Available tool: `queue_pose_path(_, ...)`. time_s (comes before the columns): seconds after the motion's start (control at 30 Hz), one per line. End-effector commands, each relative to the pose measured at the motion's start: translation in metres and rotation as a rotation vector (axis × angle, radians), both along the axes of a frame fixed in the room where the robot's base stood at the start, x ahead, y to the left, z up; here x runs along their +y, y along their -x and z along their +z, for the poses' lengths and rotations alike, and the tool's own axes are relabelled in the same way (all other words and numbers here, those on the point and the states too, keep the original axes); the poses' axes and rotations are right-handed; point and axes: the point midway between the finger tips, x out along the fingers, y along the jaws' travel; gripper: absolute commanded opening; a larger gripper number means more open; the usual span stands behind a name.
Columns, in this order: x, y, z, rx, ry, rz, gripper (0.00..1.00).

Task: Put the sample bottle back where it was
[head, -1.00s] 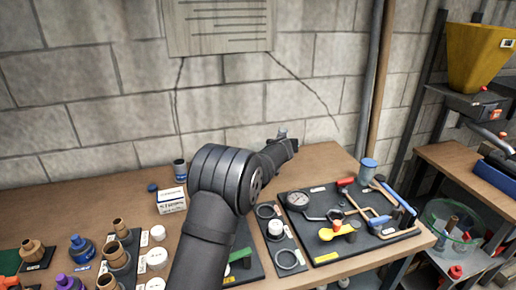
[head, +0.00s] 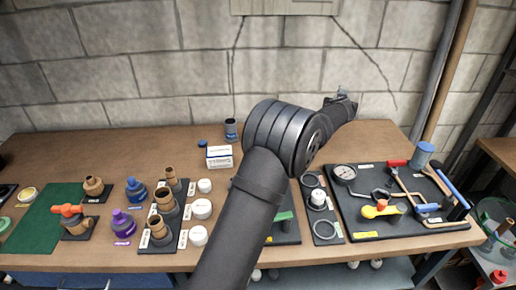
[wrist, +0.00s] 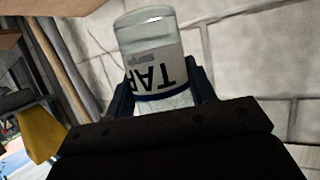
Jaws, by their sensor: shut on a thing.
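The sample bottle (wrist: 150,50) is clear with a white label reading "TAP" and a dark blue line. It appears tilted between the two fingers of my gripper (wrist: 163,92) in the wrist view. In the head view my gripper (head: 341,102) is raised in front of the wall, above the back of the bench, and the bottle shows only as a small blurred shape at its end. A narrow dark board (head: 316,229) on the bench has ring-shaped places. A white-capped item (head: 318,197) stands in the middle one; the front ring (head: 327,230) looks empty.
A tool board (head: 368,228) with a gauge and tools lies to the right, with a blue-topped container (head: 422,155) behind it. A white box (head: 219,157) and dark jar (head: 231,129) stand left of my arm. Fittings and white caps crowd the front left. The back left bench is clear.

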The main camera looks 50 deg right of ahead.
Motion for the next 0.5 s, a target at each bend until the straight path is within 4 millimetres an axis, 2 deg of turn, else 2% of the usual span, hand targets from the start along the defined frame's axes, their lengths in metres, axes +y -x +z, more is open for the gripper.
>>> queue_pose_path(0.27, 0.000, 0.000, 0.017, 0.002, 0.003, -0.001, 0.24)
queue_pose_path(0.5, 0.016, -0.030, 0.016, 0.001, -0.004, 0.012, 0.24)
